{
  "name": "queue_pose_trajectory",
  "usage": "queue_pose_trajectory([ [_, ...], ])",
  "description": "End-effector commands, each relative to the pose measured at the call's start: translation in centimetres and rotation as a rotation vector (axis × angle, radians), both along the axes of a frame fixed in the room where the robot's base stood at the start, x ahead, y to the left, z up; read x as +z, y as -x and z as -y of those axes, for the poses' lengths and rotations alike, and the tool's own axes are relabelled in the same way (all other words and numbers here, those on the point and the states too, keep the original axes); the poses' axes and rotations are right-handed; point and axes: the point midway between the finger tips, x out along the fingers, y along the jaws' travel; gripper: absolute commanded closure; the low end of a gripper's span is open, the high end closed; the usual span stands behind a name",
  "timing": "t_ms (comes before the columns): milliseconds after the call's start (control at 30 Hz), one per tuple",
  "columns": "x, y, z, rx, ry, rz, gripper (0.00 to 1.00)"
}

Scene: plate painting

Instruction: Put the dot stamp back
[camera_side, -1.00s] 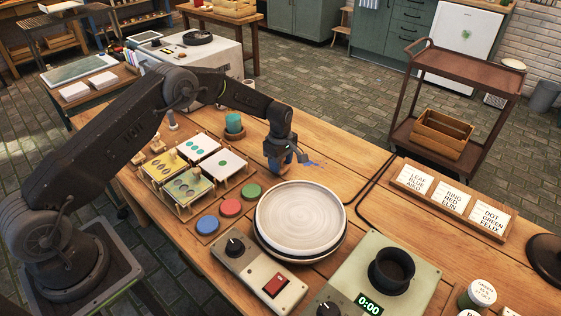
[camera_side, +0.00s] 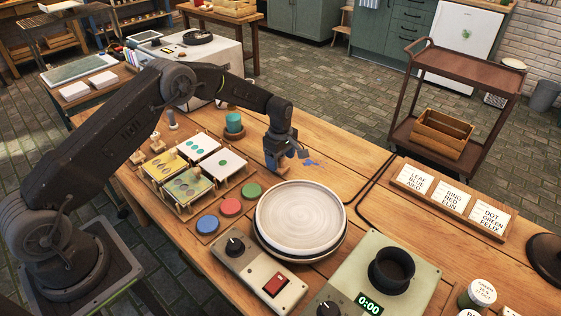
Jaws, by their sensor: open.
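My gripper (camera_side: 277,163) points down, low over the table just behind the white plate (camera_side: 299,217). It is open, and I see nothing clearly held in it. A blue part shows at its fingers, and blue marks lie on the wood to their right. Small light wooden pieces that look like stamps (camera_side: 155,141) stand at the left, beside my arm and behind the stencil cards. I cannot tell which one is the dot stamp. Blue (camera_side: 207,224), red (camera_side: 231,208) and green (camera_side: 252,191) pads lie left of the plate.
Stencil cards on posts (camera_side: 223,164) stand left of my gripper. A teal cup-like object (camera_side: 234,123) stands behind them. A control box (camera_side: 258,277) and a timer unit (camera_side: 383,283) are in front. Label cards (camera_side: 453,203) lie at the right. Wood behind the plate is mostly clear.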

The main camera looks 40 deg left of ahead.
Motion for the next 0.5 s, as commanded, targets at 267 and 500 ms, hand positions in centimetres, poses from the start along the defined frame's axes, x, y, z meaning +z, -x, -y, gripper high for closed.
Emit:
queue_pose_trajectory([
  [267, 6.0, -0.1, 0.0, 0.0, 0.0, 0.004, 0.29],
  [500, 9.7, 0.0, 0.0, 0.0, 0.0, 0.002, 0.29],
])
